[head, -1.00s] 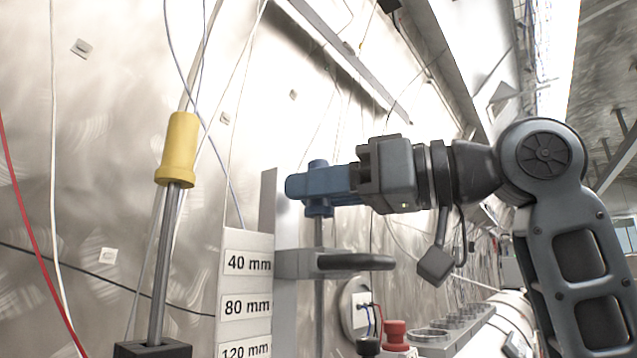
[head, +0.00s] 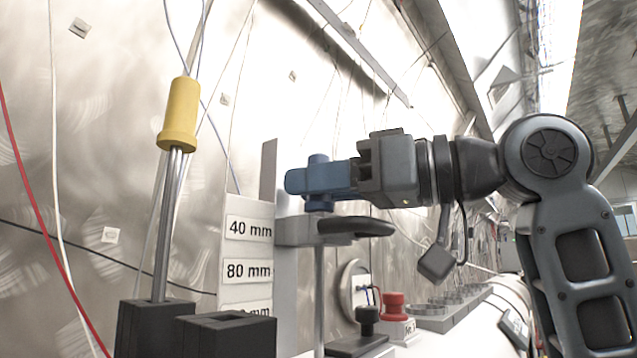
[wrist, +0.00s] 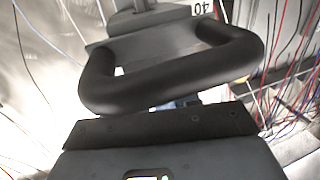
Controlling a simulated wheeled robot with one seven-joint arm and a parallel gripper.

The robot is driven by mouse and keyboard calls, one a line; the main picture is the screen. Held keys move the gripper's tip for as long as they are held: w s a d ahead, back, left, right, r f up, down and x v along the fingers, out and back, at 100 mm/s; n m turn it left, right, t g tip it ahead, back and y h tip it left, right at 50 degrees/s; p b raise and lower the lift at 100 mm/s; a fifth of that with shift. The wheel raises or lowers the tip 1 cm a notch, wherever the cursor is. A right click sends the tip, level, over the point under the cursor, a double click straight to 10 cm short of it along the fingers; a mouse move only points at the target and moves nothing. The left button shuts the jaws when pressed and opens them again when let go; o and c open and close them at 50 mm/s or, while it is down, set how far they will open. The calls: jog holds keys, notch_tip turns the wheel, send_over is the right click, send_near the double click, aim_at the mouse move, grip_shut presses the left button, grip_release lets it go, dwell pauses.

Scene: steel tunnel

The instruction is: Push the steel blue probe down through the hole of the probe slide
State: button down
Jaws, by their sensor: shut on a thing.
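My gripper (head: 320,180) is shut on the handle of the steel blue probe (head: 318,159), whose lower end (head: 320,206) shows under the fingers. The probe stands upright. The probe slide (head: 292,231) is a grey bracket with a black loop handle (head: 360,227), just below the probe's handle; only a very small gap, if any, shows between them. A thin grey shaft (head: 319,280) shows below the slide, in line with the probe. In the wrist view the loop handle (wrist: 170,80) fills the middle and hides the hole; a bit of blue (wrist: 180,102) shows behind it.
A grey rail with a depth scale (head: 247,260) stands left of the slide. A yellow-handled probe (head: 180,112) stands in a black holder (head: 150,325) farther left, with another black block (head: 225,335) beside it. A red knob (head: 393,303) and black knob (head: 367,316) are below right.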

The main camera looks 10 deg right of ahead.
jog(key=c, duration=0.7)
grip_release()
jog(key=shift+c, duration=0.2)
jog(key=v, duration=0.7)
jog(key=shift+s+d, duration=0.2)
jog(key=shift+d, duration=0.1)
jog(key=shift+d, duration=0.15)
